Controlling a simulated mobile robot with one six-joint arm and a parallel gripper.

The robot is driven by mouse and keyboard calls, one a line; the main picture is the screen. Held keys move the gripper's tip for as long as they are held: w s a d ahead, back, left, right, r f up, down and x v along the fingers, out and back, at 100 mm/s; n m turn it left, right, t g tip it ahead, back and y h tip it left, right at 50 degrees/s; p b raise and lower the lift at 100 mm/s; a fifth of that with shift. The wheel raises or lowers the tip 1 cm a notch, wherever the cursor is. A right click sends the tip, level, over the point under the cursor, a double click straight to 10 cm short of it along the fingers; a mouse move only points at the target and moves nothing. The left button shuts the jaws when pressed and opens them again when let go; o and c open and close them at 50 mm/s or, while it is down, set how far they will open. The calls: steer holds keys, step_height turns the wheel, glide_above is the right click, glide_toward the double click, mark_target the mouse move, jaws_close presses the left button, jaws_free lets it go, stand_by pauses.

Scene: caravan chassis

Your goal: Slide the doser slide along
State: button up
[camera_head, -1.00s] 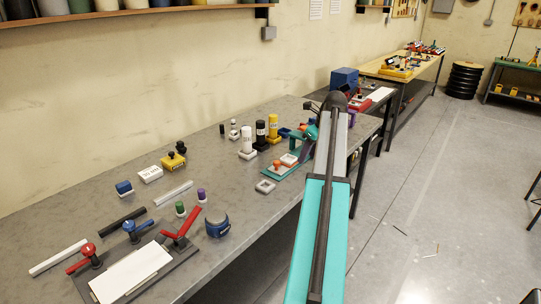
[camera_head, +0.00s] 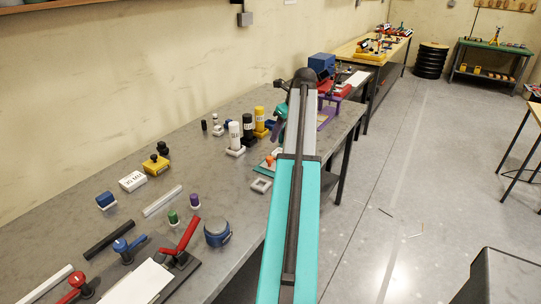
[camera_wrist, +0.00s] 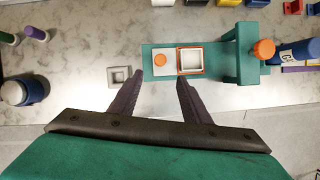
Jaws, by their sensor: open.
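A teal doser base (camera_wrist: 150,69) stands on the grey bench. In the wrist view it carries a white block with a round orange knob (camera_wrist: 160,60), which looks like the doser slide. Beside it is an orange-rimmed square with a pale middle (camera_wrist: 190,60). A teal upright (camera_wrist: 240,60) rises at the base's right end. In the head view the base (camera_head: 262,169) is partly hidden by my arm. My gripper (camera_wrist: 160,79) is open and empty. In the wrist view its dark fingertips lie just below the knobbed block, one either side; contact is not clear.
A grey square ring (camera_wrist: 119,77) lies left of the base. White, black and yellow bottles (camera_head: 247,128) stand behind it. A blue cylinder (camera_wrist: 297,54) is right of the upright. A round blue-grey pot (camera_head: 217,233) stands nearer on the bench, with bare bench between.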

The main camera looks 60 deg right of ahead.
mark_target(270, 158)
steer(key=shift+f, duration=0.15)
steer(key=shift+p+x, duration=1.6)
steer(key=shift+x, duration=5.2)
steer(key=shift+s+d, duration=0.1)
steer(key=shift+c, duration=0.4)
jaws_close()
